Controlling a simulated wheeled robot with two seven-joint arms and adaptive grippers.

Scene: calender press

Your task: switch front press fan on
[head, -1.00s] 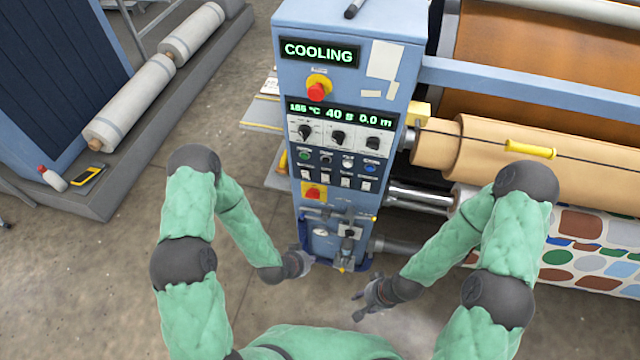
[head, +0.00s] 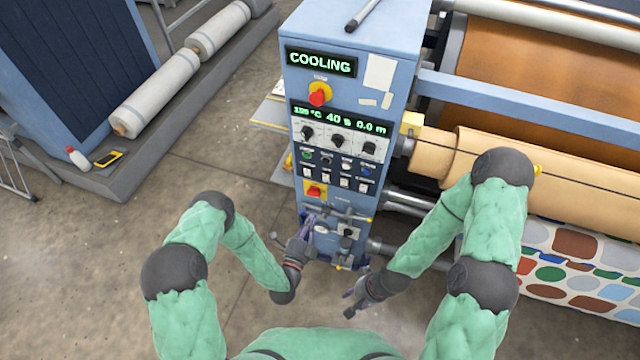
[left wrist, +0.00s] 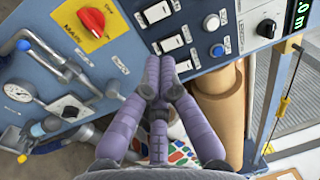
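The blue press control cabinet (head: 345,120) stands at the middle of the head view. A row of white rocker switches (head: 344,182) sits low on its panel; their labels are too small to read, so I cannot tell which is the fan's. In the left wrist view several rockers, including a white rocker switch (left wrist: 172,42), lie just beyond my left gripper (left wrist: 160,84). Its purple fingers are together and hold nothing visible; it is apart from the switches. In the head view the left gripper (head: 308,228) is below the panel. My right gripper (head: 358,290) is lower, fingers spread, empty.
A red main knob (left wrist: 92,20) on a yellow plate, pipes and a gauge (left wrist: 18,91) are close to my left gripper. A blue button (left wrist: 217,50) is beside the rockers. Brown rollers (head: 500,160) extend right of the cabinet.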

